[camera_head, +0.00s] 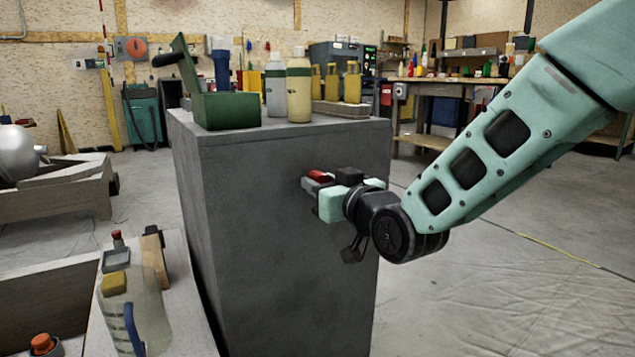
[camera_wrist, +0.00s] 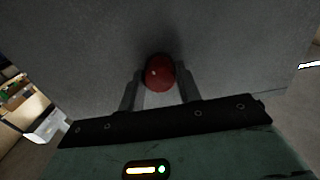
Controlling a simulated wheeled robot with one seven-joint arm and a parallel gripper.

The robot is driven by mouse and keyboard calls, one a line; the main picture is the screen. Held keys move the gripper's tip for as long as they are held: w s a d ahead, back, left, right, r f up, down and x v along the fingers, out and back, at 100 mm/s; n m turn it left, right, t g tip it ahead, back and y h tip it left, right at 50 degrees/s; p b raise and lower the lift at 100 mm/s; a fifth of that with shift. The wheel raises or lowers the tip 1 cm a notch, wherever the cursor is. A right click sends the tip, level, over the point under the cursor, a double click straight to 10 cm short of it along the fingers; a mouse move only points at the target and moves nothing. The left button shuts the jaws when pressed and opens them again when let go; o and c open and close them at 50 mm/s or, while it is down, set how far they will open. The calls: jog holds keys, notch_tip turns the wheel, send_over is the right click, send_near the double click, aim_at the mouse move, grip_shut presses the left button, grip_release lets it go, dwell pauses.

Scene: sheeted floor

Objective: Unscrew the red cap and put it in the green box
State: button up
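A small round red cap (camera_head: 319,175) is at the tips of my gripper (camera_head: 315,182), in front of the grey cabinet's side. In the wrist view the red cap (camera_wrist: 159,72) sits between the two fingertips, with a finger close on each side, and my gripper (camera_wrist: 160,85) looks shut on it. No bottle shows under the cap; its far side is hidden. The open green box (camera_head: 228,110), with its lid tilted up, stands on the left part of the cabinet top, above and left of my gripper.
The grey cabinet (camera_head: 285,230) stands close in front of my gripper. Its top holds a white bottle (camera_head: 276,85), a cream bottle (camera_head: 299,88) and several yellow items (camera_head: 352,83). Floor at right is clear.

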jog(key=c, duration=0.5)
jog(key=n+b, duration=0.2)
jog(key=n, duration=1.7)
jog(key=shift+n, duration=0.3)
jog(key=o, duration=1.2)
jog(key=shift+c, duration=1.1)
